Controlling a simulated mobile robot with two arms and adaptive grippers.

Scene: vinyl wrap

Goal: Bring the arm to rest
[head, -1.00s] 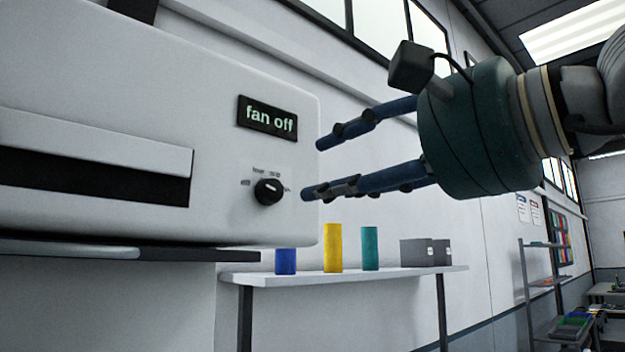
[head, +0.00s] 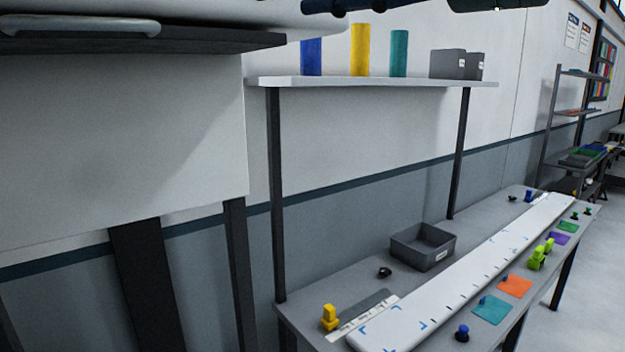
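A shelf (head: 370,82) holds blue, yellow and teal cylinders and grey boxes. Below, a workbench (head: 300,318) carries a long white panel (head: 470,270), a grey bin (head: 422,247) and small coloured tools.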

